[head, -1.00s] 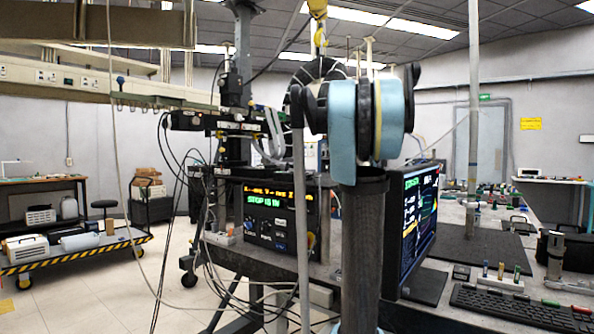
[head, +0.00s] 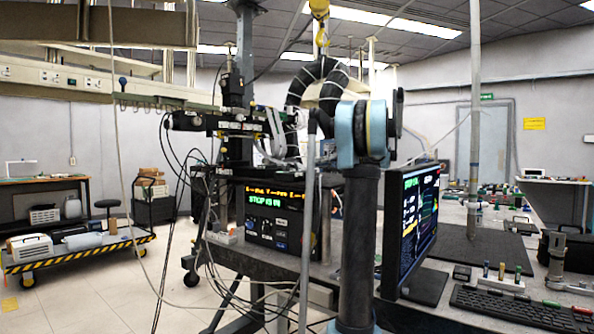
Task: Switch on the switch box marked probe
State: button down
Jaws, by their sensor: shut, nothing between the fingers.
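I cannot make out a switch box marked probe; no such label is readable in the head view. A dark control box (head: 258,228) with a lit text display and several buttons stands on the bench left of centre, partly behind cables. A small pale box (head: 226,237) sits at the bench edge to its left, too small to read. My arm, with a light blue joint on a dark link, stands upright in the middle and hides part of the bench. My gripper does not show.
A monitor (head: 418,225) stands right of my arm, with a keyboard (head: 520,310) and a block of coloured pegs (head: 501,284) nearby. Cables hang left of the control box. A striped cart (head: 75,250) stands at far left, with open floor between. A yellow hook (head: 320,10) hangs above.

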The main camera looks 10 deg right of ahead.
aim_at(296, 166)
jog(key=shift+s+f, duration=0.1)
jog(key=shift+f, duration=0.05)
jog(key=shift+w+a+g, duration=0.25)
jog(key=shift+a+g, duration=0.05)
jog(key=shift+a, duration=0.2)
jog(key=x, duration=0.9)
jog(key=shift+d, duration=0.1)
